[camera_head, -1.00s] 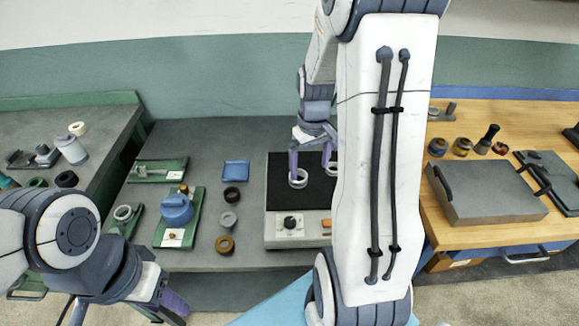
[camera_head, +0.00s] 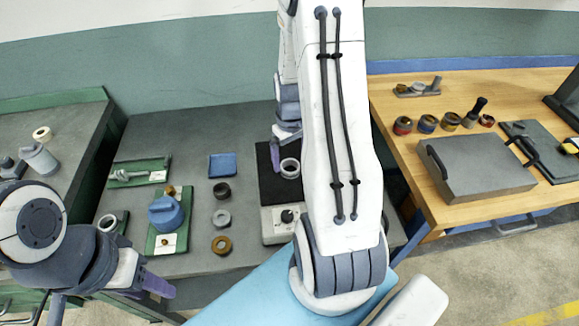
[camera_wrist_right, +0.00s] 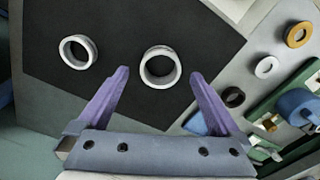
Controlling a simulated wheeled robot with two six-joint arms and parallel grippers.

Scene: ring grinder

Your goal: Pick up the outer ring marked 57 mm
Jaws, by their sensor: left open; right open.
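Two pale metal rings lie on a black mat. In the right wrist view one ring (camera_wrist_right: 160,67) sits between the purple fingertips of my right gripper (camera_wrist_right: 159,75), which is open around its sides with gaps. The other ring (camera_wrist_right: 77,52) lies to the left, outside the fingers. No size marking is legible on either. In the head view one ring (camera_head: 289,168) shows just below my right gripper (camera_head: 286,152); my right arm hides the other ring and part of the gripper. My left gripper (camera_head: 158,285) is open and empty at lower left, away from the rings.
A grey case (camera_head: 478,165) sits on the wooden bench (camera_head: 440,215).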

